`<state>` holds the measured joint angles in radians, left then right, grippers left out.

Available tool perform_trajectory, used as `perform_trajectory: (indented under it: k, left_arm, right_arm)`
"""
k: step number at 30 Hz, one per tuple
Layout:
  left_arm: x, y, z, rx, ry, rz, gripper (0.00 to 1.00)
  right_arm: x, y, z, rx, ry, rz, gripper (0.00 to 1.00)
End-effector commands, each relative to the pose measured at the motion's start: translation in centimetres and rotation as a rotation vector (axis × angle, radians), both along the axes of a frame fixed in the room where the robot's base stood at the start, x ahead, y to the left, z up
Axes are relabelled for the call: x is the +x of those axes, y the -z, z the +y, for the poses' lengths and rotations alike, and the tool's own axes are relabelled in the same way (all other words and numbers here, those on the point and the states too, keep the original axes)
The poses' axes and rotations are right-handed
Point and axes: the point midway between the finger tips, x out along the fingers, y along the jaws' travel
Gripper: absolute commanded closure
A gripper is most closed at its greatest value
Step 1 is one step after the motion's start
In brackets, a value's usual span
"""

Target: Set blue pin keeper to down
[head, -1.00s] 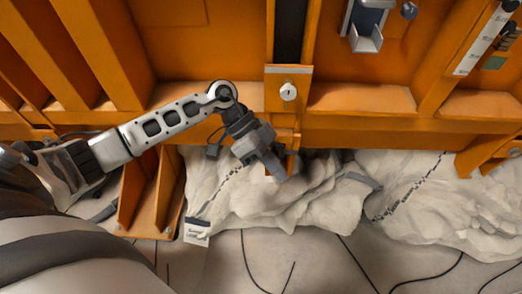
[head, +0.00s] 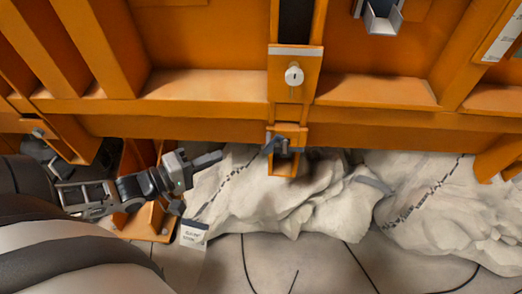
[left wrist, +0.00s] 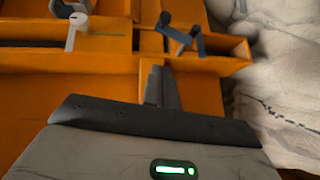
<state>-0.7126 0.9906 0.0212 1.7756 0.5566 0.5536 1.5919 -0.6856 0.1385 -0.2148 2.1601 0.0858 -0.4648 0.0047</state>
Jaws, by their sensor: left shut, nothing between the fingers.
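The blue-grey pin keeper (head: 271,145) sits on a small orange bracket (head: 284,168) below the orange beam, near the middle of the head view. It leans at a slant beside a grey pin part; its exact setting is hard to tell. The keeper also shows in the left wrist view (left wrist: 176,34), above the fingertips. My left gripper (head: 218,157) is to the left of the bracket, apart from it, with its fingers pointing right. Its fingers (left wrist: 161,72) are shut and empty. My right gripper is out of view.
A white round knob (head: 294,75) is on an orange plate above the bracket. A grey metal holder (head: 382,18) is at the top right. Pale, rumpled covers (head: 320,205) lie under the beam. A white tag (head: 194,234) hangs near my left gripper.

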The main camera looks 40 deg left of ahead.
Motion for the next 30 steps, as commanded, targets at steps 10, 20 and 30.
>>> perform_trajectory:
  k: [10,20,30]
  left_arm:
    - [5.9,0.2,-2.3,-0.003,0.002,-0.011,1.00]
    - [9.6,0.7,-5.5,-0.006,0.003,-0.006,1.00]
    - [10.2,1.1,-6.9,0.000,0.004,-0.003,1.00]
  right_arm:
    - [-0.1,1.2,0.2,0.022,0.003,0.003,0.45]
    - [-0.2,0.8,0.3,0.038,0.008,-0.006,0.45]
    - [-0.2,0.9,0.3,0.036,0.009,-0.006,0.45]
